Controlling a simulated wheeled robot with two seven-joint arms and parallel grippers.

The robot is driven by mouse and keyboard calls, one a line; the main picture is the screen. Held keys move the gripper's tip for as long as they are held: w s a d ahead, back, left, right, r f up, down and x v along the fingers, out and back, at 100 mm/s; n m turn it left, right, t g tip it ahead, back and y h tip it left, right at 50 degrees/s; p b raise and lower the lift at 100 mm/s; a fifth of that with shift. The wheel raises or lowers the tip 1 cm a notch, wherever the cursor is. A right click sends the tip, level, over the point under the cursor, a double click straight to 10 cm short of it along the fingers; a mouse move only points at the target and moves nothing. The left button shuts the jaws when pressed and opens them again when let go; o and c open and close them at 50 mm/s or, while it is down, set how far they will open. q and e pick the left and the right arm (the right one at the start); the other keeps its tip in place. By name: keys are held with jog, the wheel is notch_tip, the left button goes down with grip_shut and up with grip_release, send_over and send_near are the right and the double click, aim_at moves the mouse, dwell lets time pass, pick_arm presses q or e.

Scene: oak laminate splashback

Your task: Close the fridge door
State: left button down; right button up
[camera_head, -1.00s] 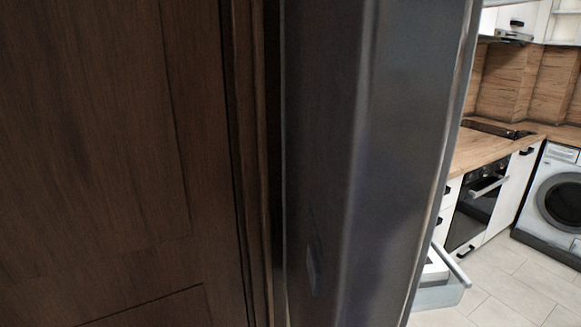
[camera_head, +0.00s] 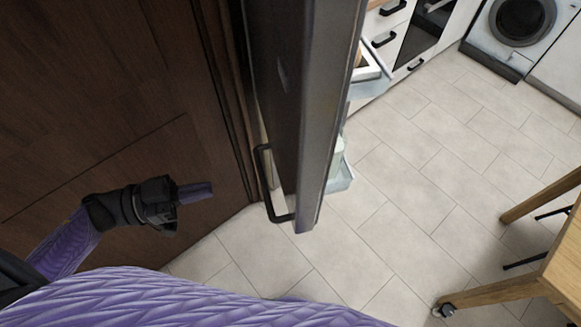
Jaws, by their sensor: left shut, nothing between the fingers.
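The fridge door (camera_head: 305,110) stands open, seen nearly edge-on as a tall dark grey slab in the middle of the head view. Its black bar handle (camera_head: 265,185) is on the left face near the lower end. Pale door shelves (camera_head: 340,175) stick out on its right side. The fridge body is not in view. My left gripper (camera_head: 195,192) is shut and empty, pointing right, left of the handle and apart from it. My right gripper is not in view.
A dark wooden door (camera_head: 90,110) fills the left, close behind my left arm. White cabinets with an oven (camera_head: 425,30) and a washing machine (camera_head: 515,25) stand at the back. A wooden table (camera_head: 545,265) is at the lower right. Tiled floor (camera_head: 420,190) between is clear.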

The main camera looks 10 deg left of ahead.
aim_at(292, 169)
pick_arm(q)
jog(key=x, duration=0.9)
jog(key=p+x, duration=0.1)
jog(key=x, duration=0.3)
jog(key=shift+w+d+f, duration=0.1)
jog(key=shift+w, duration=0.3)
jog(key=shift+t, duration=0.3)
